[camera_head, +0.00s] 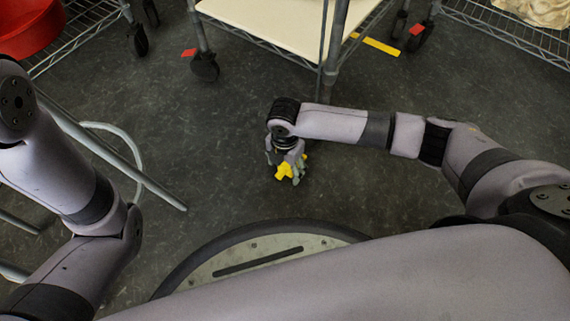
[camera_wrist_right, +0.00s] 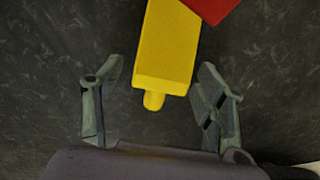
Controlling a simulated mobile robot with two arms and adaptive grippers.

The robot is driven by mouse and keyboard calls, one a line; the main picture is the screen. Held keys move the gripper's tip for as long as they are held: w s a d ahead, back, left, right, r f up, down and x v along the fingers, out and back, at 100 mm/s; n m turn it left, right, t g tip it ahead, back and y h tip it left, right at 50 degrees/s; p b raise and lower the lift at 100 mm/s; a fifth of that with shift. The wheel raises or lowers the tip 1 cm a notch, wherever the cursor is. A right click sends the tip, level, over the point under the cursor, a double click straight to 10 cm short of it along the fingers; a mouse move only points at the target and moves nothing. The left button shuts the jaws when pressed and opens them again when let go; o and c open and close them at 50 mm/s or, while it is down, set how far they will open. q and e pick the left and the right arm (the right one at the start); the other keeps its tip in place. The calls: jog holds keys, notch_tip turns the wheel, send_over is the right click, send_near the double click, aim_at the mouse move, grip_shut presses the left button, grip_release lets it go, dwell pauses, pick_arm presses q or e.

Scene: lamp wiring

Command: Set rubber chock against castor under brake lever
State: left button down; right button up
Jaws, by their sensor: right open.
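The yellow block (camera_head: 284,172), which looks like the chock, is at my right gripper (camera_head: 287,168), low over the dark floor. In the right wrist view the yellow block (camera_wrist_right: 168,45) with a small rounded nub lies between the open fingers of the right gripper (camera_wrist_right: 160,72), with gaps on both sides. A red piece (camera_wrist_right: 211,8) shows at the top edge there; I cannot tell what it belongs to. A black castor (camera_head: 204,67) with a red lever (camera_head: 188,52) stands under the cream-shelved cart. My left gripper is out of view.
The cart's cream shelf (camera_head: 275,22) and its near post (camera_head: 334,50) stand beyond my right arm. Another castor with a red lever (camera_head: 417,29) is at the upper right. Yellow tape (camera_head: 376,44) marks the floor. A metal tube (camera_head: 125,165) stands at left. Floor between is clear.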

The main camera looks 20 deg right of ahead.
aim_at(285, 165)
jog(key=c, duration=1.2)
jog(key=o, duration=1.2)
jog(key=shift+r, duration=0.15)
notch_tip(285, 165, up, 12)
